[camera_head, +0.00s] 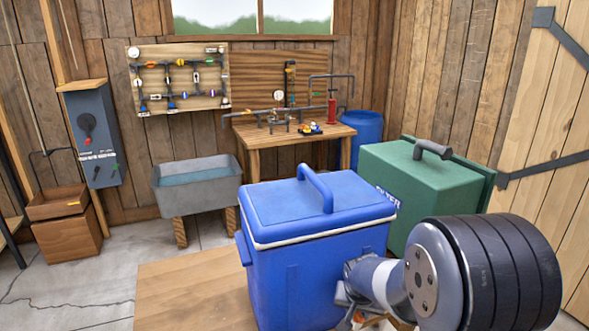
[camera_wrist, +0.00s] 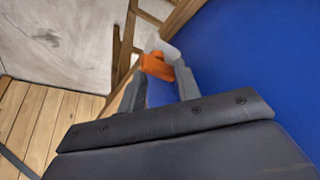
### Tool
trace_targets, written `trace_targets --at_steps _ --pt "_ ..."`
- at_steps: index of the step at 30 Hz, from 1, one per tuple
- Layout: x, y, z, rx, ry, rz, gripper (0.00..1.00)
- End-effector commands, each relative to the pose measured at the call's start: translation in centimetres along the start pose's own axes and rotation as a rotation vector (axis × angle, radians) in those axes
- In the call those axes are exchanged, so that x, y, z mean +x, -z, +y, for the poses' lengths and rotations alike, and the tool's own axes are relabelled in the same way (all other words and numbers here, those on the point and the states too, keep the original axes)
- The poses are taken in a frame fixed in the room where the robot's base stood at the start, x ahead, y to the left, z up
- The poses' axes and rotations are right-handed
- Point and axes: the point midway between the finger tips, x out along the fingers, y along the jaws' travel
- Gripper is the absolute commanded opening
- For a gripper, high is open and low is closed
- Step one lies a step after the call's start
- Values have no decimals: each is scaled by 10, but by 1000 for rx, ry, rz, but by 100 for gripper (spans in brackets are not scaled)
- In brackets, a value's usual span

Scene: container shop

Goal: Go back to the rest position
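My gripper (camera_wrist: 160,90) shows its two grey fingers apart in the wrist view, with a blue patch visible between them. An orange piece (camera_wrist: 157,65) with a pale grey part around it lies just past the fingertips. I cannot tell whether the fingers touch it. In the head view my arm comes in at the lower right, and the gripper is mostly hidden beside the right side of the blue cooler (camera_head: 290,285). The cooler's lid is closed and its blue handle stands up. The cooler's blue wall (camera_wrist: 270,70) fills the right of the wrist view.
A green box (camera_head: 400,185) stands right behind the cooler, close to my arm. A grey trough (camera_head: 195,198), a wooden workbench (camera_head: 255,139) and a blue barrel (camera_head: 366,135) stand farther back.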

Motion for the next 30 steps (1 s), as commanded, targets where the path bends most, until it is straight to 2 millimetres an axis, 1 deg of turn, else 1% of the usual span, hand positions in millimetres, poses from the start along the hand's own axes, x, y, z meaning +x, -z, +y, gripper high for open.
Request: trace_targets --at_steps 1,3,12,18,21,24,30 --pt "1 0 -1 19 -8 0 32" --pt "-15 2 0 19 -6 5 32" --pt "-65 1 -1 17 -6 5 32" --pt "-92 1 -1 17 -7 3 32" --pt "-101 0 -1 17 -7 1 32" --pt "-106 0 -1 16 -7 1 32" --pt "-108 0 -1 16 -8 -1 32"
